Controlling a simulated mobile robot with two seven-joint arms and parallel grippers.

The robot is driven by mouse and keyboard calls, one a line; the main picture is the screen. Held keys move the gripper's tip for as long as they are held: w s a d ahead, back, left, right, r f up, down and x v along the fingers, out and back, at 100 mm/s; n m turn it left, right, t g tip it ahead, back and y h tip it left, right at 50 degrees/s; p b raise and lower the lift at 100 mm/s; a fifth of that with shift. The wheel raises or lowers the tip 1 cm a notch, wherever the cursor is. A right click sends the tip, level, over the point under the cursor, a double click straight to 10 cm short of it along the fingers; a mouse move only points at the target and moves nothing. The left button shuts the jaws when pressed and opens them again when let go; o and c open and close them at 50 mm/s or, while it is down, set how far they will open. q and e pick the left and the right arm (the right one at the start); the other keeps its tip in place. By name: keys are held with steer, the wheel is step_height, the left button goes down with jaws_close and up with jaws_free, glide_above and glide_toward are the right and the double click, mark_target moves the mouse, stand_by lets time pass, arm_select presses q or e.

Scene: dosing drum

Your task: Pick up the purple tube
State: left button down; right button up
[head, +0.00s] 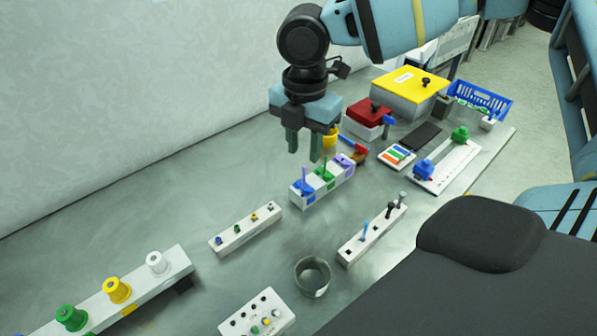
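A white rack (325,188) with blue, green and purple marks stands near the middle of the table. The purple tube (344,160) appears to be the one at its far right end, beside the purple mark. A green tube (325,167) stands in the middle slot, and a blue-violet tube (305,179) stands at the left end. My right gripper (303,152) points down above and behind the rack's left end. Its fingers are apart with nothing visible between them. My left gripper is not in view.
A red-lidded box (367,112) and a yellow-lidded box (408,88) stand behind right. A small-peg rack (246,229), a rack of thin tools (373,234) and a metal cup (312,276) stand in front. The table at left of the rack is clear.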

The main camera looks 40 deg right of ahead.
mark_target(304, 166)
step_height(304, 166, down, 2)
steer(key=shift+f, duration=0.25)
steer(key=shift+d+f, duration=0.1)
steer(key=shift+f, duration=0.35)
steer(key=f, duration=0.4)
steer(key=shift+w+d+f, duration=0.15)
steer(key=shift+w+f, duration=0.05)
steer(key=shift+w, duration=0.05)
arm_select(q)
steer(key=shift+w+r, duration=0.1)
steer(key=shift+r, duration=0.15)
arm_select(e)
steer(key=shift+c, duration=0.4)
jaws_close()
